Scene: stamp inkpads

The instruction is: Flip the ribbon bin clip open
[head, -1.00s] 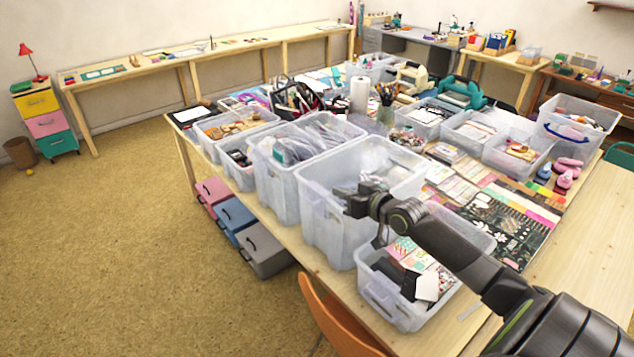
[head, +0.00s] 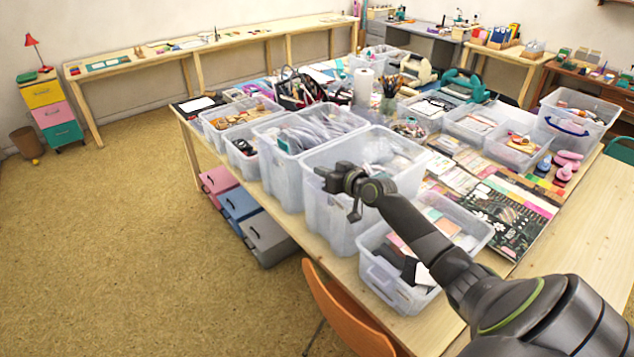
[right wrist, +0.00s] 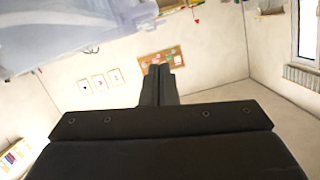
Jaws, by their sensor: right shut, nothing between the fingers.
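A tall clear bin (head: 345,222) stands at the near edge of the table, and a clear bin with pale, strand-like contents (head: 283,187) stands just left of it. I cannot make out which is the ribbon bin, and no clip is distinct enough to tell its state. My right gripper (head: 322,178) is in front of the tall bin's upper wall in the head view, near its left corner; contact cannot be told. In the right wrist view its fingers (right wrist: 160,84) are together and empty, with a translucent bin wall (right wrist: 62,38) at upper left. My left gripper is out of view.
A lower clear bin (head: 385,283) with cards stands under my right forearm. An orange chair (head: 345,318) is at the near table edge. Pink, blue and grey boxes (head: 265,240) sit under the table.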

